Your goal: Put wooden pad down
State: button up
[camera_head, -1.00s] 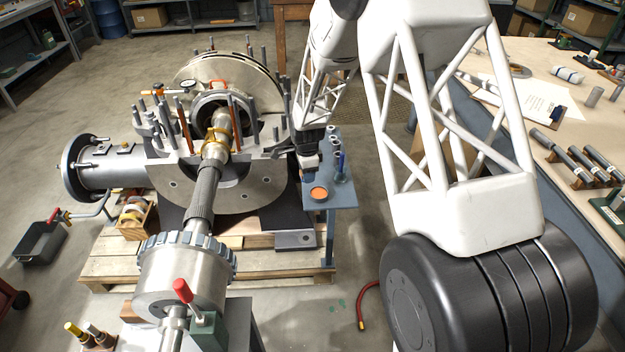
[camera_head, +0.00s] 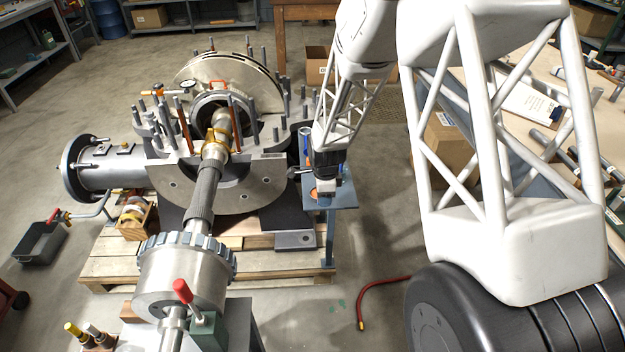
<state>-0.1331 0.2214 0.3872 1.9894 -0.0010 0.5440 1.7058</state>
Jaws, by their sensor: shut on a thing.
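My gripper (camera_head: 327,191) points down over the small blue-grey side stand (camera_head: 344,200), beside the split casing (camera_head: 225,190). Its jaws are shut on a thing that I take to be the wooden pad. The pad itself is too small and too hidden by the fingers to make out. An orange round dish (camera_head: 316,194) on the stand is partly covered by my gripper. I cannot tell whether the held thing touches the stand.
Upright studs line the casing's flange, and a long shaft (camera_head: 204,192) lies across it. A blue upright piece (camera_head: 305,146) stands close to the left of my gripper. A red hose (camera_head: 385,282) lies on the floor. The right workbench is crowded.

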jog(key=shift+w, duration=0.1)
jog(key=w, duration=0.5)
jog(key=w+a+f, duration=0.1)
jog(key=w, duration=0.4)
jog(key=w+a, duration=0.1)
jog(key=w, duration=0.4)
jog(key=shift+w+f, duration=0.25)
jog(key=shift+w, duration=0.15)
jog(key=shift+f, duration=1.75)
jog(key=shift+f, duration=0.4)
